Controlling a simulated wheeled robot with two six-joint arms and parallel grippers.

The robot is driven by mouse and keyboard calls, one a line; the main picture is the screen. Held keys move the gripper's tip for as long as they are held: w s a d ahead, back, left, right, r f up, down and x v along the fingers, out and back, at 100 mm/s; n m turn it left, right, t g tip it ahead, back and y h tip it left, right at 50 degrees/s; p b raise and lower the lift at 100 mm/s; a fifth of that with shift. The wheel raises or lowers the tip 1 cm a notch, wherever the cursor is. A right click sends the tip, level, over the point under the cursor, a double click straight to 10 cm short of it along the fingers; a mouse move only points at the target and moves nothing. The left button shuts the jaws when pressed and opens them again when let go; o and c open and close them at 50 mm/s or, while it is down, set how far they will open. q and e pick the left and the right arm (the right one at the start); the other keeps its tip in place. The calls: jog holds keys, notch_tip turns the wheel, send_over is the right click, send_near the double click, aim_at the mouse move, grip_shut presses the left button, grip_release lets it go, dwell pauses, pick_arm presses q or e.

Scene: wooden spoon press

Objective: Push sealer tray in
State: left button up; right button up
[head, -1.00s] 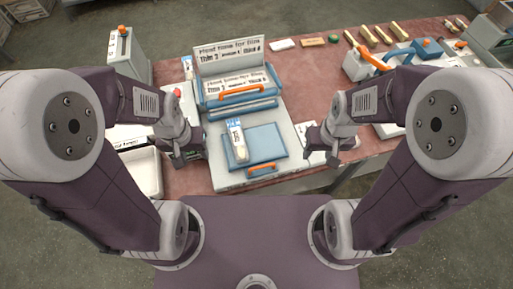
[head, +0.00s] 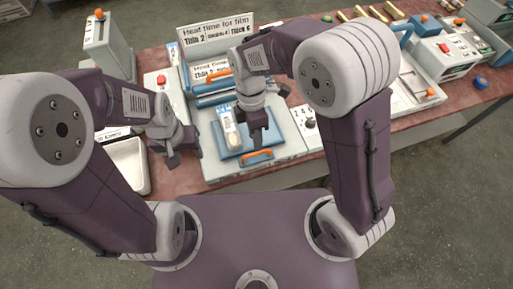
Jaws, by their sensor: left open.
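The sealer (head: 207,170) is a pale machine with a blue tray (head: 228,150) pulled toward me at its front. The tray has an orange handle (head: 257,156) on its near edge. A white and blue packet (head: 231,132) lies on the tray. My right gripper (head: 258,138) points down over the right part of the tray, just behind the handle and beside the packet. I cannot tell whether it touches the tray, or whether its fingers are apart. My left gripper (head: 184,158) is open and empty, left of the sealer.
A sign about heat time (head: 216,32) stands behind the sealer. A white bin (head: 128,165) is at left, and a control box with a black knob (head: 310,124) is right of the tray. Other machines (head: 440,48) stand at the far right.

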aim_at(256, 153)
jog(key=f, duration=0.4)
jog(key=shift+s+f, duration=0.5)
jog(key=shift+f, duration=0.25)
grip_shut()
jog(key=shift+r, duration=0.1)
dwell(0.6)
